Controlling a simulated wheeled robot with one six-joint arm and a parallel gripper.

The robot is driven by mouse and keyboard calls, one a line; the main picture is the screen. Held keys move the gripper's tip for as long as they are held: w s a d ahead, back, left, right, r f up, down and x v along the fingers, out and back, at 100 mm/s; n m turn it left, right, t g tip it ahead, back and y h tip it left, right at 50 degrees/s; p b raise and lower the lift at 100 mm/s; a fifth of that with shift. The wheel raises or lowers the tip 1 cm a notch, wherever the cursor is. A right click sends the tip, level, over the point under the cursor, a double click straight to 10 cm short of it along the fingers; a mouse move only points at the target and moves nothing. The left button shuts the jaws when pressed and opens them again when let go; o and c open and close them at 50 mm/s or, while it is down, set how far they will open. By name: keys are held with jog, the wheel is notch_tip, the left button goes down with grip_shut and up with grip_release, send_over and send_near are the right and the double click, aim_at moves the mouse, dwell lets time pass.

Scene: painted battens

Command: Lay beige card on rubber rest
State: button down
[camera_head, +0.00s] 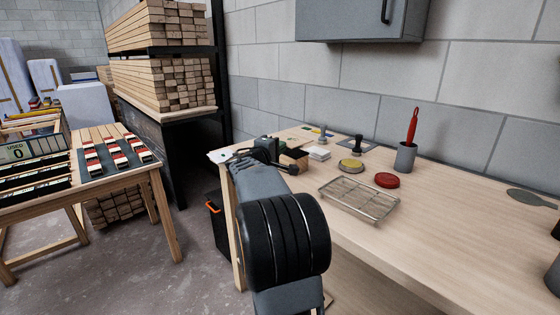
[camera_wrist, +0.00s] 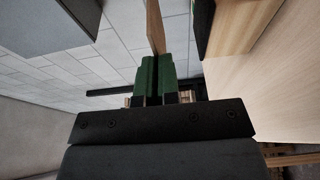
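My gripper (camera_wrist: 157,80) has two green fingers close together in the wrist view. A thin beige card (camera_wrist: 155,28) stands up from between their tips, and the fingers look shut on it. In the head view my gripper (camera_head: 271,143) is at the far left end of the workbench, partly hidden by my own arm. I cannot clearly make out the card there. A dark square pad (camera_head: 344,145) lies near the wall with a black-handled stamp on it; I cannot tell whether it is the rubber rest.
A brown block (camera_head: 295,160) is close beside my gripper. Behind it is a white card stack (camera_head: 318,153). A wire tray (camera_head: 360,199), yellow tin (camera_head: 350,165), red tin (camera_head: 387,180) and grey cup (camera_head: 405,158) stand to the right. The bench's front right is clear.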

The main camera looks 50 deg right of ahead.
jog(key=f, duration=0.2)
jog(key=d+f, duration=0.1)
jog(key=shift+w+d+f+b, duration=0.1)
jog(key=shift+w+f+b, duration=0.25)
jog(key=shift+f+b, duration=0.05)
jog(key=shift+f, duration=0.35)
jog(key=shift+f+b, duration=0.2)
jog(key=shift+b, duration=0.1)
jog(key=c, duration=1.3)
grip_release()
jog(key=shift+c, duration=0.2)
jog(key=shift+r, duration=0.15)
